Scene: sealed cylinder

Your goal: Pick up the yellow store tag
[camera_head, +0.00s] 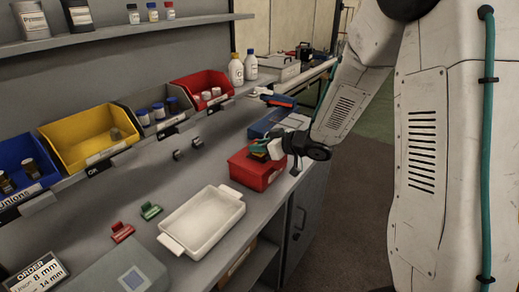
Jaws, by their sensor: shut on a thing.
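My gripper (272,149) is above the red box (257,171) on the right part of the bench, at the end of my arm. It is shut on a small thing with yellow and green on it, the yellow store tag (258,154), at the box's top. The tag is small and partly hidden by the fingers. I cannot tell whether it touches the box. A red tag (122,232) and a green tag (151,210) stand apart on the bench at the left of the white tray.
The white tray (167,240) lies in front of the red box. A blue bin (25,160), a yellow bin (75,150) and a red bin (190,85) line the back. A blue case (268,122) is behind the red box.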

